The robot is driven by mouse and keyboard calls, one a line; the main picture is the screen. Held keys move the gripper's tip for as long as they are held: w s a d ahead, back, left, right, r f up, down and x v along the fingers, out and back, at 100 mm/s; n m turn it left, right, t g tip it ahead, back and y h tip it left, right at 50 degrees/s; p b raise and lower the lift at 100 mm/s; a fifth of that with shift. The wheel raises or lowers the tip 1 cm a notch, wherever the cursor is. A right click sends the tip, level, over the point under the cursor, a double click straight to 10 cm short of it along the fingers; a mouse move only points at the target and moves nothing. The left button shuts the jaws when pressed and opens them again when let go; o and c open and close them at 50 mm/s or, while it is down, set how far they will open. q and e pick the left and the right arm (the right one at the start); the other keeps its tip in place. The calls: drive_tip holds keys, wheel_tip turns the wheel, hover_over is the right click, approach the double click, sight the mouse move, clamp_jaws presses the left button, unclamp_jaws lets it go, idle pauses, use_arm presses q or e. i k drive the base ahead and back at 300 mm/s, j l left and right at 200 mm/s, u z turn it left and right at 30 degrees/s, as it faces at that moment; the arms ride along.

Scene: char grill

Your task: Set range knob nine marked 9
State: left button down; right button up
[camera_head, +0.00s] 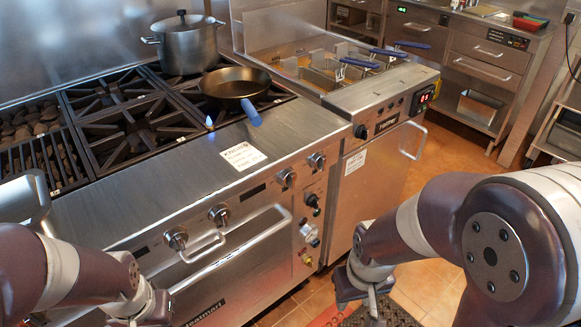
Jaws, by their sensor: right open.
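The steel range has front knobs in a row: two on the left (176,238) (219,214) and two on the right (287,177) (317,160). More small knobs (313,200) sit in a column at the range's right front. The number marks are too small to read, so I cannot tell which knob is marked 9. My right gripper (374,306) is open at the bottom edge, low in front of the fryer and apart from every knob. My left wrist is at the bottom left, in front of the range; its fingers are not clearly visible.
A lidded pot (186,47) and a black pan (234,84) with a blue handle stand on the burners. A fryer (380,100) with blue-handled baskets adjoins the range. Oven door handles (240,235) stick out below the knobs. Tiled floor is clear at right.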

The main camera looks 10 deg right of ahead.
sight(287, 177)
drive_tip(key=l, duration=0.7)
drive_tip(key=k+l+z, duration=0.15)
drive_tip(key=l, duration=0.5)
